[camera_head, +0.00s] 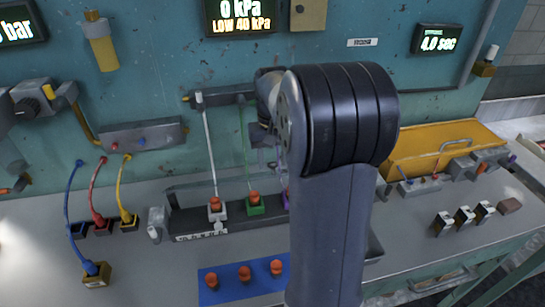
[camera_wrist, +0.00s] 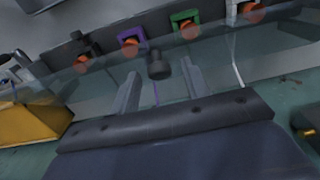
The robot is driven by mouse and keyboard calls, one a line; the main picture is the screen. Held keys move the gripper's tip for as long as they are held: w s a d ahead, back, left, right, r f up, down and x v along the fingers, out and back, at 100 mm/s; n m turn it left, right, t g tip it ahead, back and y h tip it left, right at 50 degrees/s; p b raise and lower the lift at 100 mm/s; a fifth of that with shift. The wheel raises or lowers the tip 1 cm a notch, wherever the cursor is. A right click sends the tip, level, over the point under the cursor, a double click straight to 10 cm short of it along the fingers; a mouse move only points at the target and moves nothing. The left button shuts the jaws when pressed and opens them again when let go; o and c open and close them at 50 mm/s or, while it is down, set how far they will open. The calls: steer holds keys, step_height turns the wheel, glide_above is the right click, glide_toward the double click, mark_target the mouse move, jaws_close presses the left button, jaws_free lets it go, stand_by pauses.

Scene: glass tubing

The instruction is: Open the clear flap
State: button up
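The clear flap (camera_wrist: 95,88) is a see-through panel crossing the wrist view in front of a dark rack (camera_wrist: 105,38). In the head view the flap (camera_head: 235,180) shows as a faint sheet above the rack's row of fittings. A small black knob (camera_wrist: 158,64) sits on the flap. My gripper (camera_wrist: 160,72) has its two grey fingers apart, one on each side of the knob, with gaps visible. Whether the fingertips touch the flap is unclear. In the head view my arm hides most of the gripper and the rack's right part.
Orange-topped fittings in white (camera_head: 217,209) and green (camera_head: 255,204) holders stand in the rack, with thin tubes rising above. A blue mat (camera_head: 240,290) with orange plugs lies in front. A yellow case (camera_head: 430,146) stands at right. Bench space between mat and cables is clear.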

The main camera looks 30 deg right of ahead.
jaws_close()
steer(key=shift+w+d+r+p, duration=0.1)
steer(key=shift+w+r+p, duration=0.2)
steer(key=shift+r+p, duration=0.05)
stand_by(0.8)
steer(key=shift+w+d+r+p, duration=0.15)
steer(key=shift+w+r+p, duration=0.2)
steer(key=shift+w+p, duration=0.25)
steer(key=shift+w+d+r+p, duration=0.1)
steer(key=shift+w+d+p, duration=0.2)
steer(key=shift+w+p, duration=0.55)
steer(key=shift+w+d+f+p, duration=0.1)
steer(key=shift+w+d+p, duration=0.15)
steer(key=shift+w+p, duration=0.55)
steer(key=shift+w+d+r+p, duration=0.1)
steer(key=shift+w+d+p, duration=0.3)
steer(key=shift+w, duration=0.75)
steer(key=shift+a, duration=0.1)
